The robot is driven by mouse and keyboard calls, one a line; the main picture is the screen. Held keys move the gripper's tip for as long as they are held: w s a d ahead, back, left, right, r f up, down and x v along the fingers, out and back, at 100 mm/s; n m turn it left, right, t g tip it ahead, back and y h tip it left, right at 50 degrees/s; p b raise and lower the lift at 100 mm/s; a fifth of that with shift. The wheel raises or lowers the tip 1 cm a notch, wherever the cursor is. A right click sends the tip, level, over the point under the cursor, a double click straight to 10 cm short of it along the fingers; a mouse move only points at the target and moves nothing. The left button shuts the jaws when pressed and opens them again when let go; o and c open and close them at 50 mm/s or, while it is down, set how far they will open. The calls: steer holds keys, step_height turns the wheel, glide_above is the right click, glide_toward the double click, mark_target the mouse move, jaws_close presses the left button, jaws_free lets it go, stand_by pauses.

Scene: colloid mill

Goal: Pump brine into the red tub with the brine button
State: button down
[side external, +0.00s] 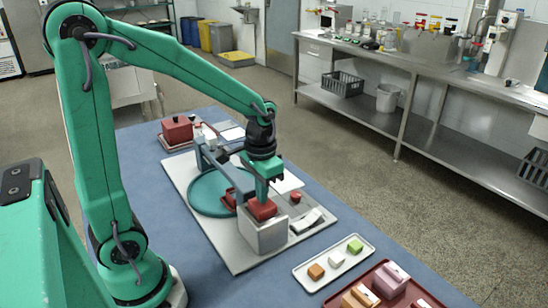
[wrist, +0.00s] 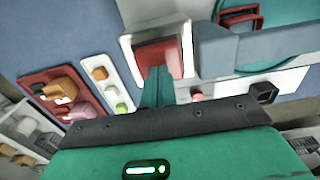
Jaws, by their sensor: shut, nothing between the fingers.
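My gripper (side external: 264,198) is shut and empty, pointing down at the red square top (side external: 261,210) of a white box (side external: 264,236). In the wrist view its fingertips (wrist: 157,72) overlap the near edge of that red top (wrist: 160,55); I cannot tell if they touch it. A small red tub (wrist: 240,17) sits on the teal round plate (side external: 203,193), close to the box, partly hidden by a grey-blue arm. A small round red button (side external: 296,197) is on the board right of the box. No label shows which part is the brine button.
A grey-blue beam (side external: 222,172) spans the teal plate beside my gripper. A white tray (side external: 334,263) with small blocks and a red tray (side external: 386,290) lie at the front. A red lidded box (side external: 177,128) stands at the back left.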

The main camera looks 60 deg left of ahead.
steer(key=shift+f, duration=1.25)
stand_by(0.6)
steer(key=shift+r, duration=3.8)
steer(key=shift+r, duration=0.5)
stand_by(1.8)
